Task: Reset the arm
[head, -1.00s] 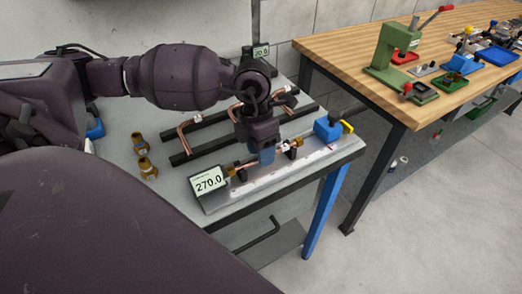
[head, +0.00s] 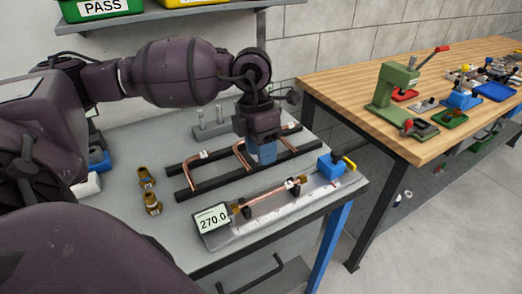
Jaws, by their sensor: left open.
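My left arm reaches in from the left. Its left gripper (head: 263,153) points down with blue fingertips and is open, with no object visible in it. It appears over the black rack (head: 180,195), beside a bent copper tube (head: 241,153); its exact height is unclear. A straight copper tube (head: 268,198) with brass end fittings lies in the measuring fixture (head: 245,233), in front of the gripper and apart from it. The fixture's display (head: 212,219) reads 270.0. My right gripper is not in view.
Another bent copper tube (head: 192,180) lies on the rack. Two brass fittings (head: 147,178) (head: 153,204) stand left of it. A blue clamp (head: 331,165) is at the fixture's right end. A shelf with a green PASS bin (head: 100,9) is above. A wooden bench (head: 400,62) stands right.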

